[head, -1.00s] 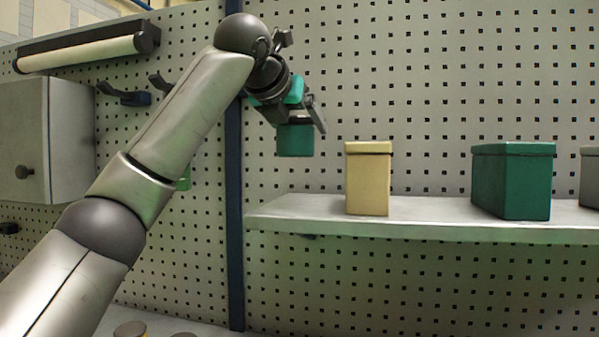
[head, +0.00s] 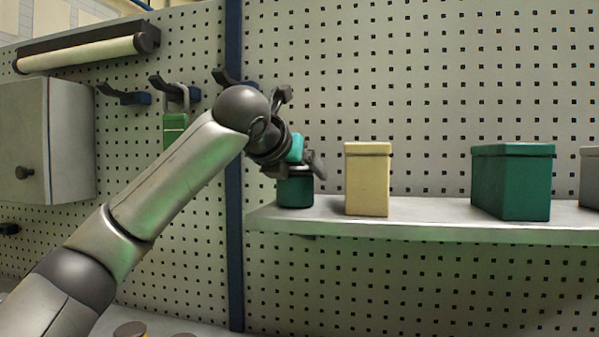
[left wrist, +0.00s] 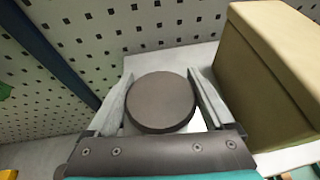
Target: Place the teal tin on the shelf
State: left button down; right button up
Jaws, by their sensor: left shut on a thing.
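The teal tin (head: 295,190) is upright at the left end of the shelf (head: 420,232), its base at the level of the shelf top. I cannot tell for certain whether it bears on the board. My left gripper (head: 298,172) is shut on the tin from above and behind. In the left wrist view the tin's dark round lid (left wrist: 161,101) sits between the two fingers (left wrist: 163,108). My right gripper is in neither view.
A cream box (head: 368,180) stands on the shelf just right of the tin, with a narrow gap. A green box (head: 512,183) and a grey box (head: 590,178) stand further right. The pegboard (head: 420,80) is behind. A grey cabinet (head: 45,140) hangs at the left.

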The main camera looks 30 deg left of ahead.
pick_arm(q)
grip_release()
jog(key=shift+f, duration=0.1)
jog(key=shift+s+r, duration=0.2)
jog(key=b+v, duration=0.2)
jog(key=v, duration=0.9)
jog(key=shift+s, duration=0.3)
jog(key=shift+d+r, duration=0.1)
